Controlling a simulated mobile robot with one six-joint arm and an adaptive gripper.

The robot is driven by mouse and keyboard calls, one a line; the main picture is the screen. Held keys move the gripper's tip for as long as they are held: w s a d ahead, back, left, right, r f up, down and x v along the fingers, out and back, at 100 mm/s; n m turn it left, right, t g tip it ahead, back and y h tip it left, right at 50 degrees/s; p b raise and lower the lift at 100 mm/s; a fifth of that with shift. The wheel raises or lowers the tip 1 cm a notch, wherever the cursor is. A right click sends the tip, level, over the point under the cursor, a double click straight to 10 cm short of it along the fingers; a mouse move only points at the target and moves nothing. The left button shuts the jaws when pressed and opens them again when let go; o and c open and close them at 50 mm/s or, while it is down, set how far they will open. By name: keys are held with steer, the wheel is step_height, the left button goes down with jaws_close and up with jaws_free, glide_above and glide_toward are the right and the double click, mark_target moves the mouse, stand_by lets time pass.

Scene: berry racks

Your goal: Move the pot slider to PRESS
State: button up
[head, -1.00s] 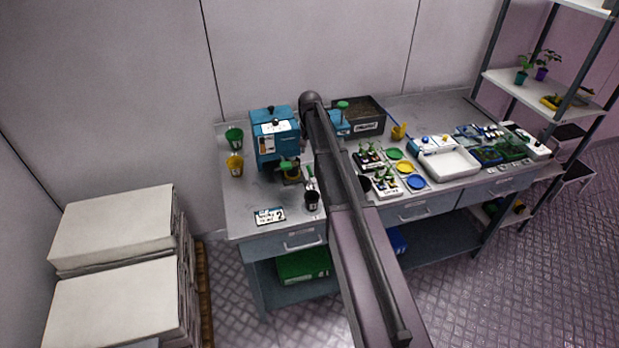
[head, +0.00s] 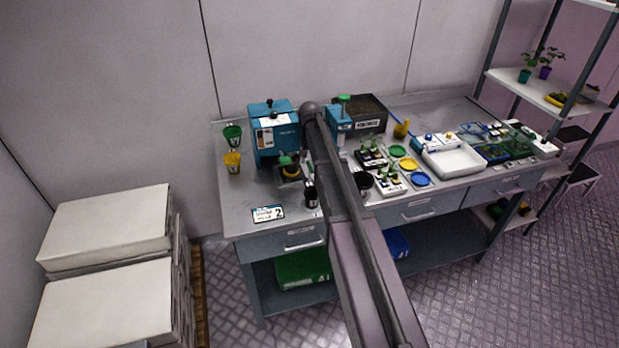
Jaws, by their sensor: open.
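The blue press-like machine (head: 265,141) stands at the left part of the bench, with a white label panel and a dark knob (head: 269,101) on top. At its front right is a dark plate (head: 279,177) that may be the pot slider, with a small yellow-and-dark pot (head: 291,171) and a green piece (head: 285,160) on or above it. The slider's position and any PRESS marking are too small to read. My arm crosses the middle of the view, and its raised joint is beside the machine's right side. My gripper cannot be made out; the arm seems to hide it.
A green cup (head: 232,134) and a yellow cup (head: 232,162) stand left of the machine. A black pot (head: 311,196) and a number 2 sign (head: 267,213) are in front. A dark soil bin (head: 364,112), seedling trays and a white basin (head: 453,163) lie to the right.

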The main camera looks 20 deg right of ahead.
steer(key=shift+f+b, duration=2.8)
steer(key=shift+f, duration=0.25)
jaws_close()
